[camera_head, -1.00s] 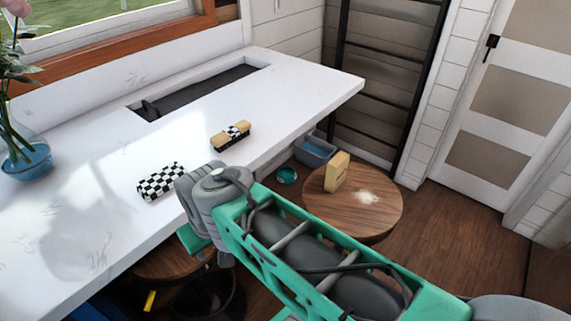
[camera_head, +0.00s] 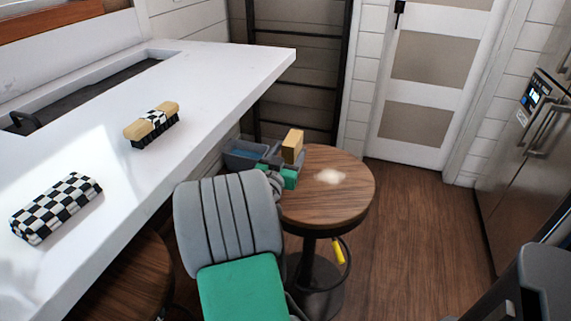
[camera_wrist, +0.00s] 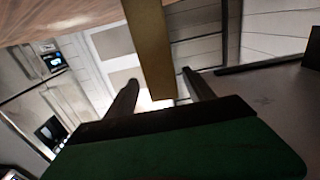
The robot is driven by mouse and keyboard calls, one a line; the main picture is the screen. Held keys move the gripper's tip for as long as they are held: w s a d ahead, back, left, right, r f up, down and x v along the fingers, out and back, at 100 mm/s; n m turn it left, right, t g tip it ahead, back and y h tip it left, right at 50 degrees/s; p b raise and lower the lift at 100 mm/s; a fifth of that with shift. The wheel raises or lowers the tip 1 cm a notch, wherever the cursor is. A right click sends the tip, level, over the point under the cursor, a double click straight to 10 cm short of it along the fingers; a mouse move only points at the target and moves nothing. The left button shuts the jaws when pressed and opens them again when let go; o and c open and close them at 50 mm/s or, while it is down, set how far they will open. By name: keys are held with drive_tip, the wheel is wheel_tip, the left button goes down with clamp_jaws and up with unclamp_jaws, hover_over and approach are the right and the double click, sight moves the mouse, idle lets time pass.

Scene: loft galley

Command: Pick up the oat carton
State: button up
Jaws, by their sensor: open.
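The oat carton (camera_head: 292,146) is a tan upright box at the left side of the round wooden stool top. Its lower part is hidden behind my gripper (camera_head: 277,166), which is right beside it. In the wrist view, the carton (camera_wrist: 150,45) is a brown-yellow slab coming down from the top edge. It shows in the gap between the two dark fingers of my gripper (camera_wrist: 159,74). The fingers are apart. I cannot tell whether either finger touches the carton or how deep it sits between them.
The white counter (camera_head: 215,80) runs along the left with a checkered case (camera_head: 56,207) and a brush (camera_head: 153,124). A grey-blue bin (camera_head: 246,152) is behind. Floor is clear to the right (camera_head: 425,230).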

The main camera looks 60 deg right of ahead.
sight(295, 137)
drive_tip(key=d, duration=0.2)
drive_tip(key=w+d, duration=0.1)
drive_tip(key=d, duration=0.2)
drive_tip(key=d+p, duration=0.1)
drive_tip(key=d, duration=0.1)
drive_tip(key=shift+w+d+r, duration=0.2)
drive_tip(key=shift+w+r, duration=0.1)
drive_tip(key=shift+c, duration=0.3)
clamp_jaws()
